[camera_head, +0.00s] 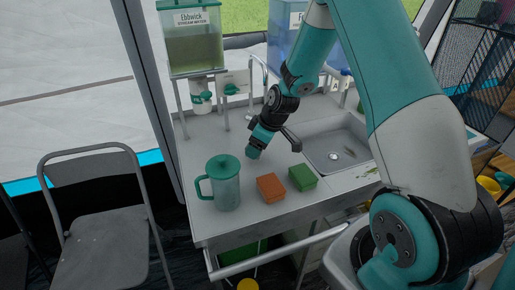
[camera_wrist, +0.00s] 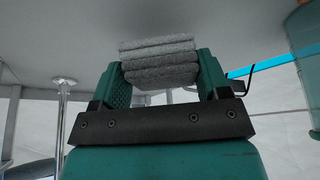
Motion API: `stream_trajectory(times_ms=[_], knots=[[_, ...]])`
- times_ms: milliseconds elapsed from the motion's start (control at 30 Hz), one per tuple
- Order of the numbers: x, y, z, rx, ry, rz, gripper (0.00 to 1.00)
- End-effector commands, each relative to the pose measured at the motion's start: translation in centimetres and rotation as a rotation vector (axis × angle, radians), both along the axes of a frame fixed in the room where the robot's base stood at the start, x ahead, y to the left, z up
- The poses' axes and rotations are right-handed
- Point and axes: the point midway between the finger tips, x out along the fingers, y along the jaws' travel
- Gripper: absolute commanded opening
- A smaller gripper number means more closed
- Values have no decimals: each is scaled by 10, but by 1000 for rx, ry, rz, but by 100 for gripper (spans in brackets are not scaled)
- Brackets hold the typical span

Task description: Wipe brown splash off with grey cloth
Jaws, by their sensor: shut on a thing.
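My gripper (camera_wrist: 163,78) is shut on the folded grey cloth (camera_wrist: 160,52), which sits in several layers between its teal fingers in the wrist view. In the head view my gripper (camera_head: 254,153) points down over the grey counter (camera_head: 230,145), left of the sink and behind the green pitcher. The cloth is hardly visible there, and I cannot tell whether it touches the counter. I see no clearly brown splash. A greenish smear (camera_head: 369,172) lies on the counter in front of the sink's right side.
A green lidded pitcher (camera_head: 224,183), an orange sponge (camera_head: 270,188) and a green sponge (camera_head: 302,177) stand near the counter's front edge. The sink (camera_head: 335,147) is to the right. Water tanks (camera_head: 195,42) stand behind, and a folding chair (camera_head: 100,205) is at left.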

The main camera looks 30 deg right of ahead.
Motion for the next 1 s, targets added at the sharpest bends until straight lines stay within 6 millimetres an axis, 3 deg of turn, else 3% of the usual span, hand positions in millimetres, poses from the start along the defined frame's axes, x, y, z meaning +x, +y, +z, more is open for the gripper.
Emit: stream_trajectory(times_ms=[500,1000], knots=[[3,9,49,0,-1,14,47],[3,10,52,1,-1,15,47]])
